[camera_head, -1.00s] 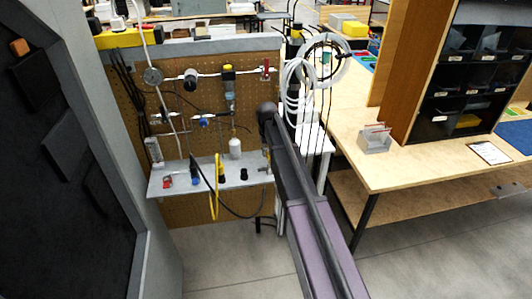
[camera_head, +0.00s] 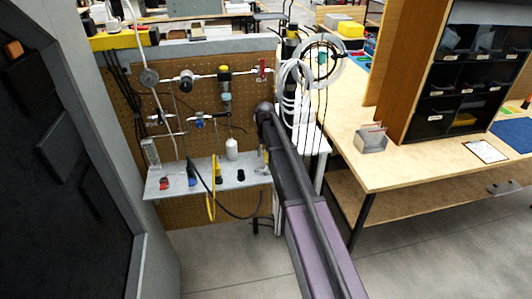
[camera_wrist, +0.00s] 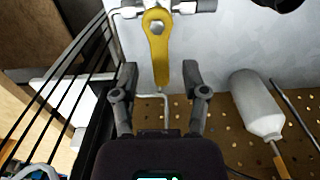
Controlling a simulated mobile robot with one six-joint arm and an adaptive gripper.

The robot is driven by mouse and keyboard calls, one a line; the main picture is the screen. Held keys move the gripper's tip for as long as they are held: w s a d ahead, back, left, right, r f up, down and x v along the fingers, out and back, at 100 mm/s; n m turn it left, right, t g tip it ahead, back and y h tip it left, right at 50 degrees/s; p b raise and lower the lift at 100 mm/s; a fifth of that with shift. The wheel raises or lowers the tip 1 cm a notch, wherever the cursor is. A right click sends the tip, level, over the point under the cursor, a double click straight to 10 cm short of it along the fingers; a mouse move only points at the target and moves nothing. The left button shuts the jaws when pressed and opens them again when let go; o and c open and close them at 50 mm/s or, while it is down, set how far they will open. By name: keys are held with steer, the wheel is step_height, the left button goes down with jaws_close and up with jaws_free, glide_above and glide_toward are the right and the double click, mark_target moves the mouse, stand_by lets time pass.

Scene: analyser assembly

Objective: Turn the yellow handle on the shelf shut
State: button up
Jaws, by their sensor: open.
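The yellow handle (camera_wrist: 158,50) shows in the wrist view, attached by a bolt to a metal pipe fitting at the top. It points straight down the picture. My gripper (camera_wrist: 159,75) is open, and its two dark fingers stand on either side of the handle's free end, with a gap on each side. Contact does not show. In the head view the grey shelf (camera_head: 236,178) juts from the pegboard, and my arm reaches to its right end. My gripper is hard to make out there.
A white bottle (camera_wrist: 256,104) is right of my fingers in the wrist view. Black cables (camera_wrist: 62,85) run close on the left. A wooden table (camera_head: 410,165) stands to the right. The floor in front is clear.

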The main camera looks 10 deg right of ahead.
steer(key=shift+a+n, duration=0.1)
steer(key=shift+n, duration=0.2)
steer(key=n, duration=0.1)
steer(key=a+n, duration=0.1)
steer(key=n, duration=0.2)
steer(key=shift+s+a+n, duration=0.15)
steer(key=shift+a+n, duration=0.2)
steer(key=shift+n, duration=0.05)
step_height(320, 180, up, 14)
steer(key=p, duration=1.4)
steer(key=s+f+m+b, duration=0.5)
steer(key=s+f+b, duration=1.9)
steer(key=s, duration=0.4)
steer(key=shift+d, duration=0.25)
steer(key=shift+r, duration=0.15)
steer(key=w+r+n+p, duration=0.1)
steer(key=w+r+p, duration=1)
steer(key=w, duration=0.3)
steer(key=w+r+n+p, duration=0.1)
steer(key=w+r+p, duration=1.1)
steer(key=w, duration=0.2)
steer(key=shift+w+d+r+p, duration=0.15)
steer(key=shift+d+r+p, duration=0.1)
steer(key=shift+p, duration=0.15)
